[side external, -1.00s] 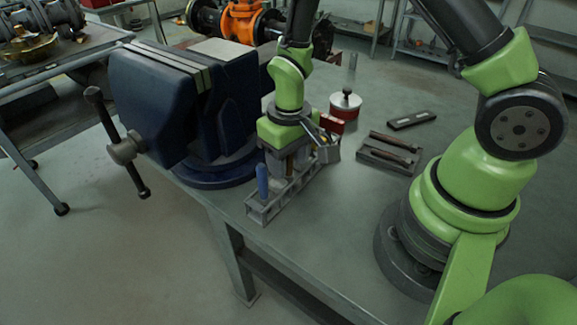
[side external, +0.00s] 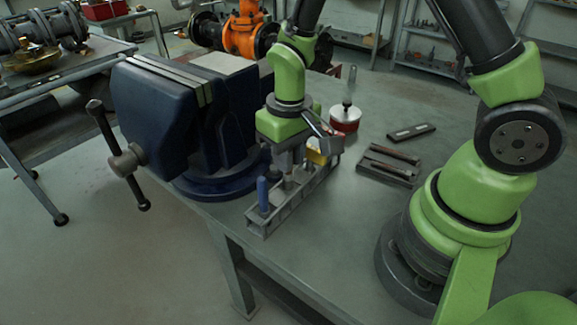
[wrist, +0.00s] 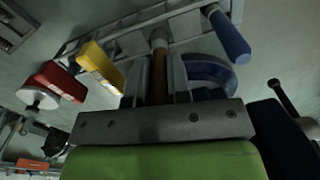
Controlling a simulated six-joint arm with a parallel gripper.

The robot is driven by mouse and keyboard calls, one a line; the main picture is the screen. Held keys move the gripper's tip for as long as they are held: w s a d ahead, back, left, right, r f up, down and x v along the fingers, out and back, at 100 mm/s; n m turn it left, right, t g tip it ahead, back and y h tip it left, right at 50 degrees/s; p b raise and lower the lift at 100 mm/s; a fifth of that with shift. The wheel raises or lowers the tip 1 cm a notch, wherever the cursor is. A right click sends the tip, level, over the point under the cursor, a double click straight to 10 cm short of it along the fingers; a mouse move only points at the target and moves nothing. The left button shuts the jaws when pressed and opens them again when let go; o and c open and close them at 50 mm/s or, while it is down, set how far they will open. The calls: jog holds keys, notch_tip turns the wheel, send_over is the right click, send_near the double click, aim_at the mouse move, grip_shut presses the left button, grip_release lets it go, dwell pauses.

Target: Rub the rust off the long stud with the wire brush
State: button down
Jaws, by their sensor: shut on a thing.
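My gripper (side external: 287,158) is above the middle of a grey tool rack (side external: 287,210) at the table's front edge. In the wrist view my gripper (wrist: 159,85) is shut on an upright tool with a brown handle (wrist: 159,72), seemingly the wire brush. Its grey lower end is by the rack; its bristles are not clear, and I cannot tell if it is clear of its slot. Two brownish studs lie in a dark holder (side external: 374,174) to the right: a far stud (side external: 394,153) and a near stud (side external: 388,167). I cannot tell which is longer.
A blue-handled tool (side external: 263,195) stands in the rack's near end. A large blue vise (side external: 165,115) stands left. A red tin (side external: 345,118) and dark bar (side external: 410,132) lie beyond; table between is clear.

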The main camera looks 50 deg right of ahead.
jog(key=r, duration=1.1)
jog(key=shift+d+r, duration=0.3)
jog(key=s+d+m, duration=0.3)
jog(key=d, duration=0.5)
jog(key=s+d+m, duration=0.2)
jog(key=d, duration=0.7)
jog(key=s+d+m, duration=0.4)
jog(key=s+d, duration=0.4)
jog(key=s, duration=0.3)
jog(key=shift+w+d+f, duration=0.1)
jog(key=shift+w+f, duration=0.05)
jog(key=shift+f, duration=3.1)
jog(key=shift+w+f, duration=0.15)
jog(key=shift+f, duration=3.1)
jog(key=shift+w+f, duration=0.1)
jog(key=shift+w, duration=0.95)
jog(key=w, duration=0.3)
jog(key=shift+a+f, duration=0.2)
jog(key=shift+f, duration=0.15)
jog(key=shift+w+a, duration=0.15)
jog(key=shift+w, duration=1.85)
jog(key=shift+s+d+r, duration=0.1)
jog(key=shift+s+d, duration=0.1)
jog(key=shift+s, duration=2.1)
jog(key=shift+s+d, duration=0.2)
jog(key=shift+s, duration=2.1)
notch_tip(320, 180, up, 8)
